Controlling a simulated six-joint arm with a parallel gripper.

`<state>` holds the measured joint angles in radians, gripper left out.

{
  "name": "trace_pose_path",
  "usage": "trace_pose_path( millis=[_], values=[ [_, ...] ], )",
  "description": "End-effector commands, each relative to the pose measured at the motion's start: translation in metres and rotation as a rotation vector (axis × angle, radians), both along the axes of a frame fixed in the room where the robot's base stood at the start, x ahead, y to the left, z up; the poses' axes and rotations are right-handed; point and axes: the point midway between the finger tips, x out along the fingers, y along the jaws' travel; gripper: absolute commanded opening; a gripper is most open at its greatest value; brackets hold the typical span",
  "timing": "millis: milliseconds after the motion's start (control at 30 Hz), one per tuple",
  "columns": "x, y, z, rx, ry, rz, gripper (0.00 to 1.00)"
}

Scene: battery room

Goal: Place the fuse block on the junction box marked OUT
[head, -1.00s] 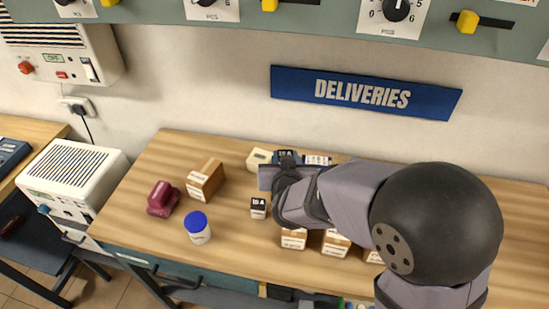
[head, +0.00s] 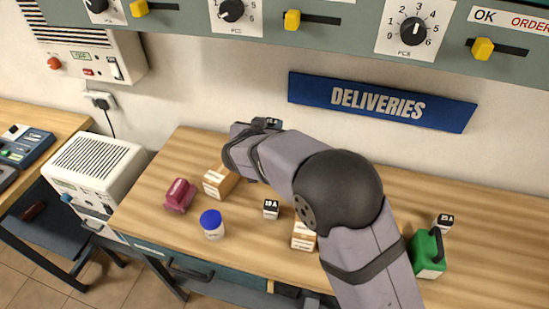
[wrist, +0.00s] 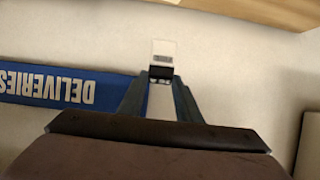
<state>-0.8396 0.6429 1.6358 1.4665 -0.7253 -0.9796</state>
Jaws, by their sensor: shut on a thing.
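My gripper (head: 262,124) is raised above the back of the wooden table, left of the DELIVERIES sign. It is shut on a small fuse block (wrist: 161,62) with a white labelled body and a black end; its dark part (head: 268,122) shows at the fingertips in the head view. Its label is too small to read. Another small black-and-white block (head: 270,209) marked 10 A stands on the table, and a similar one (head: 444,221) stands at the right. I cannot make out a junction box marked OUT in either view.
The blue DELIVERIES sign (head: 380,102) hangs behind. A grey panel with dials (head: 340,32) overhangs above. My arm hides the table's middle.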

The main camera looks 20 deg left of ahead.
Motion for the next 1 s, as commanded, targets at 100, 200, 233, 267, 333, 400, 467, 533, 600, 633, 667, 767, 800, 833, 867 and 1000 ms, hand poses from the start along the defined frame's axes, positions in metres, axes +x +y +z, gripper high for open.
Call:
trace_pose_path(
  millis=[100,200,233,267,333,400,467,533,600,633,667,767,800,833,867,1000],
  values=[
    [0.005,-0.005,0.008,0.001,0.0,-0.024,0.07],
    [0.004,-0.007,0.006,0.0,0.0,-0.001,0.07],
    [0.004,-0.007,0.006,0.001,0.0,0.005,0.07],
    [0.004,-0.007,0.006,0.002,0.0,0.01,0.07],
    [0.004,-0.007,0.006,0.003,-0.001,0.018,0.07],
    [0.004,-0.007,0.006,0.004,-0.001,0.022,0.07],
    [0.004,-0.007,0.004,0.004,0.0,0.024,0.07],
    [0.004,-0.007,-0.001,0.001,0.001,0.025,0.07],
    [0.004,-0.007,-0.01,0.0,0.002,0.023,0.07],
    [0.004,-0.007,-0.015,0.0,0.002,0.025,0.07],
    [0.003,-0.007,-0.02,-0.001,0.002,0.024,0.07],
    [0.003,-0.007,-0.036,-0.001,0.003,0.024,0.07],
    [0.003,-0.007,-0.041,0.001,0.002,0.024,0.07],
    [0.003,-0.007,-0.045,0.001,0.002,0.024,0.07],
    [0.003,-0.007,-0.048,0.001,0.002,0.025,0.07],
    [0.004,-0.007,-0.056,0.004,-0.001,0.024,0.07]
  ],
)
